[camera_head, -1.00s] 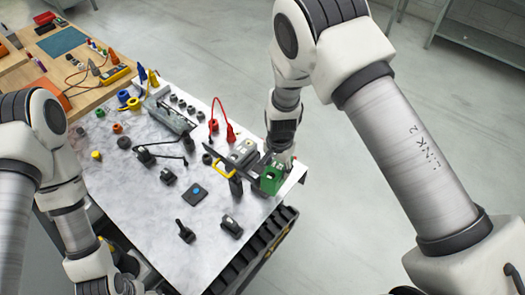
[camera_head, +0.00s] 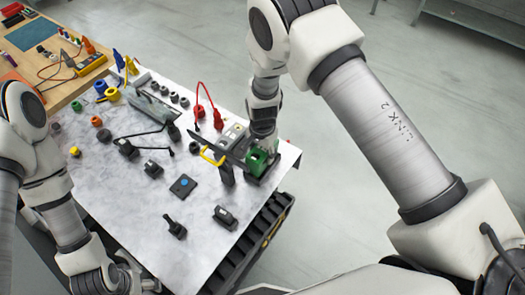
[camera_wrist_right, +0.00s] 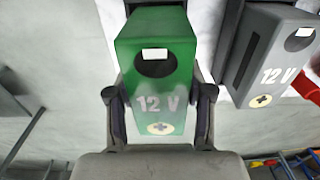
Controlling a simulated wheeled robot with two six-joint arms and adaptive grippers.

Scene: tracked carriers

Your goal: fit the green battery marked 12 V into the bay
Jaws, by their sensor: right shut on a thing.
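The green battery (camera_head: 257,162) is at the right side of the white table. In the right wrist view its green face (camera_wrist_right: 155,75) reads 12 V, with a dark round recess above the mark. My right gripper (camera_wrist_right: 160,100) is shut on it, one finger on each side. In the head view this gripper (camera_head: 263,144) is above the battery. The dark bay (camera_head: 228,172), with a yellow handle (camera_head: 211,157), is at the battery's left and around it; I cannot tell how deep the battery sits. My left gripper (camera_head: 140,279) is at the bottom left, its jaws unclear.
A grey battery marked 12 V (camera_wrist_right: 268,58) stands beside the green one; it also shows in the head view (camera_head: 233,132). Red clips (camera_head: 217,121) with a cable are behind. A blue-dotted block (camera_head: 183,186) and black parts lie in front. The table's right edge is close.

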